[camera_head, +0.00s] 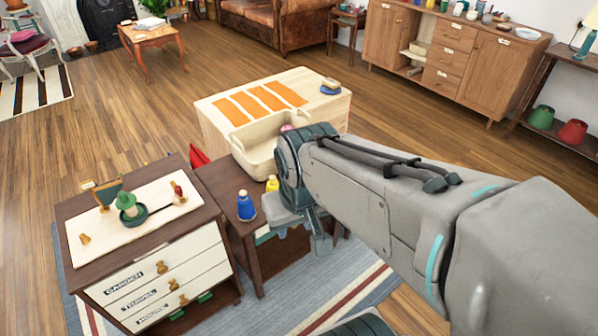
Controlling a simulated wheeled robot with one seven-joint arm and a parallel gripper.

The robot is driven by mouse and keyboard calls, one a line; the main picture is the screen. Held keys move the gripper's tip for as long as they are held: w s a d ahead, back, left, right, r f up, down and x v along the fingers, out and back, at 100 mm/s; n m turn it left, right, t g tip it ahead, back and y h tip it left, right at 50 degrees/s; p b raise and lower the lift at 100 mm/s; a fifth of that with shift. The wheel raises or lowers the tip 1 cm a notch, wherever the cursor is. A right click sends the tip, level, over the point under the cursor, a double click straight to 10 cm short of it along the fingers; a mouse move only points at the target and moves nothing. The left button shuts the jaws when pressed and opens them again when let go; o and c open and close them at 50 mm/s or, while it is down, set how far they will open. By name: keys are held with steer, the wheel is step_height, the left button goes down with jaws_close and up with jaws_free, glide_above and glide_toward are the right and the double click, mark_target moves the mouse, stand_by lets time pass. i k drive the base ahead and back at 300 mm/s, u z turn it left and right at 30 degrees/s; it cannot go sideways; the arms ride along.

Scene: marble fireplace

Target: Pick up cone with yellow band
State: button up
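I cannot clearly make out a cone with a yellow band. A small blue cone-like or bottle-like object (245,207) with a pale top stands on the low dark brown table. A small yellow object (272,184) stands behind it, beside my arm. My gripper (303,237) points down over the right part of that table, to the right of the blue object and apart from it. Its fingers look spread, with nothing seen between them. My wrist and forearm hide the table's right part.
A dark table (212,179) adjoins a drawer cabinet (185,222) whose white board (90,222) carries a green figure (128,204) and small items. Behind stands a pale chest (215,128) with orange strips and a cream tub (245,147). Open wooden floor lies beyond.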

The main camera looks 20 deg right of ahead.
mark_target(272, 185)
steer(key=z, duration=0.4)
steer(key=i, duration=1)
steer(key=u, duration=0.3)
